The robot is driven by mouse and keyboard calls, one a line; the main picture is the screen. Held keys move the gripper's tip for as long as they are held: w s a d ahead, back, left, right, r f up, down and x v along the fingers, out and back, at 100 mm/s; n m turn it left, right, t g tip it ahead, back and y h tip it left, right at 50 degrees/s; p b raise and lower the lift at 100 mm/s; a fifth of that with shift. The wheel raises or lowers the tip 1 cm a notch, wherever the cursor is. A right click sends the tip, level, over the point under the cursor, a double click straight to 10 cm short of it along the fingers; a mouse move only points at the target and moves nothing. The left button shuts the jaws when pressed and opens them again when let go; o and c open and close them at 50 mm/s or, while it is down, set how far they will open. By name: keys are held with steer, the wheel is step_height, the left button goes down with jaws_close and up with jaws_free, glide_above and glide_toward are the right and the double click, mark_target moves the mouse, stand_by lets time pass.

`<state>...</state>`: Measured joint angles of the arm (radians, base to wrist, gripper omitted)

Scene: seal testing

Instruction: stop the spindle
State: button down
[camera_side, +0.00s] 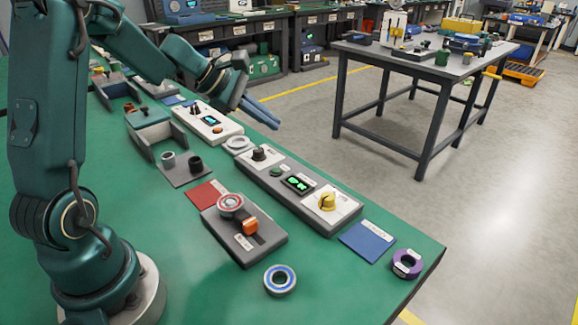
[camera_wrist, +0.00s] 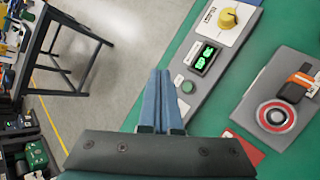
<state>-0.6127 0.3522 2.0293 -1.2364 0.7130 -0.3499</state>
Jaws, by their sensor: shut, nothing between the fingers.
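A grey unit (camera_side: 245,235) carries a round seal with a red ring (camera_side: 230,203) and an orange block (camera_side: 249,226) in a dark slot. In the wrist view the red-ringed seal (camera_wrist: 275,116) is at the right. Behind the unit is a long control box (camera_side: 285,186) with a black knob (camera_side: 260,153), a green button (camera_side: 276,172), a lit green display (camera_side: 298,183) and a yellow knob (camera_side: 326,201). My gripper (camera_side: 277,125) is shut and empty, above the far bench edge beyond the box. In the wrist view its blue fingertips (camera_wrist: 160,75) are together.
A blue-ringed seal (camera_side: 280,280), a purple ring (camera_side: 407,264), a blue mat (camera_side: 367,244) and a red mat (camera_side: 201,194) lie on the green bench. Small grey and black cups stand on a tray (camera_side: 187,172). A second box (camera_side: 208,126) stands farther back.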

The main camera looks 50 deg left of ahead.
steer(key=shift+f, duration=4.35)
steer(key=shift+f, duration=0.4)
steer(key=shift+f, duration=0.4)
steer(key=shift+r, duration=0.85)
steer(key=shift+r, duration=0.1)
step_height(320, 180, up, 5)
steer(key=shift+f, duration=0.1)
